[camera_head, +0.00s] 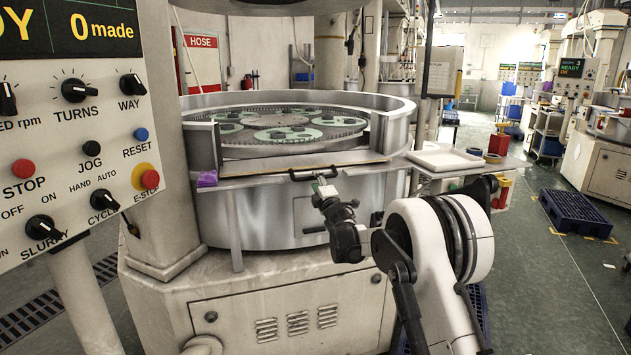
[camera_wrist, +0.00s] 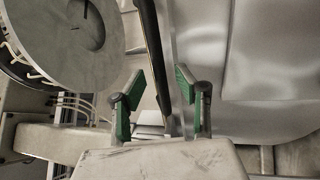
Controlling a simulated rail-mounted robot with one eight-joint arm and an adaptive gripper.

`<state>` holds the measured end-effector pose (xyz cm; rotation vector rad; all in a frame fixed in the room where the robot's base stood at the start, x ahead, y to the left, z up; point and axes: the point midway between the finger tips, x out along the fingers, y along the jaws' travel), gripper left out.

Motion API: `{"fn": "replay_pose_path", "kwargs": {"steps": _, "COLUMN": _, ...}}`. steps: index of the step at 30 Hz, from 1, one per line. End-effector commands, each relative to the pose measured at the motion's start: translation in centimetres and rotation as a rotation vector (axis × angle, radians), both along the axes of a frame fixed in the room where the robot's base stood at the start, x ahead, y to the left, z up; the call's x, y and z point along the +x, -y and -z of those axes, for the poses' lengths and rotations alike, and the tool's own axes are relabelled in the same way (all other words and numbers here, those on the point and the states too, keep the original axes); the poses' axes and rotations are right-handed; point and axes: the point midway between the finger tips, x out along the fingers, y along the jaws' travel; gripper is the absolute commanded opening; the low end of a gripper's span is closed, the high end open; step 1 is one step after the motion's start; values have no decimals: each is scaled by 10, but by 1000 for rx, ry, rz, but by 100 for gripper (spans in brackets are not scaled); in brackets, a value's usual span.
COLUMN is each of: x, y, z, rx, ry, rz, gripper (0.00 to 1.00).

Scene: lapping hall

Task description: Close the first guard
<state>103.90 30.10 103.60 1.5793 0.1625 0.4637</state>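The first guard seems to be the curved metal panel (camera_head: 285,212) low on the front of the near round machine. A black bar handle (camera_head: 300,176) runs along its top edge. The front of the basin above it is open, so the toothed plates inside show. My gripper (camera_head: 323,186) is at the handle's middle. In the wrist view, the dark handle bar (camera_wrist: 152,40) runs between the two green-padded fingers of my gripper (camera_wrist: 160,82). The fingers stand apart, with a gap visible on the left side of the bar. Contact on the right cannot be told.
A control panel (camera_head: 75,125) with knobs and an E-stop stands at the left. A purple item (camera_head: 207,178) lies on the ledge left of the handle. A side shelf with a white board (camera_head: 443,160) is on the right. A blue pallet (camera_head: 576,213) lies on the floor.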

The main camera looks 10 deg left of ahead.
Motion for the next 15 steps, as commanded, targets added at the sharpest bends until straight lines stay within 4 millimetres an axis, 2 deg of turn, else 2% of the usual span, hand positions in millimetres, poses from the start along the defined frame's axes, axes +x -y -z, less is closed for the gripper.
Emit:
{"fn": "replay_pose_path", "kwargs": {"steps": 6, "x": 13, "y": -6, "z": -3, "rx": -1, "ry": 0, "rz": 0, "gripper": 31}}
{"fn": "replay_pose_path", "kwargs": {"steps": 15, "x": 14, "y": -6, "z": -3, "rx": -1, "ry": 0, "rz": 0, "gripper": 30}}
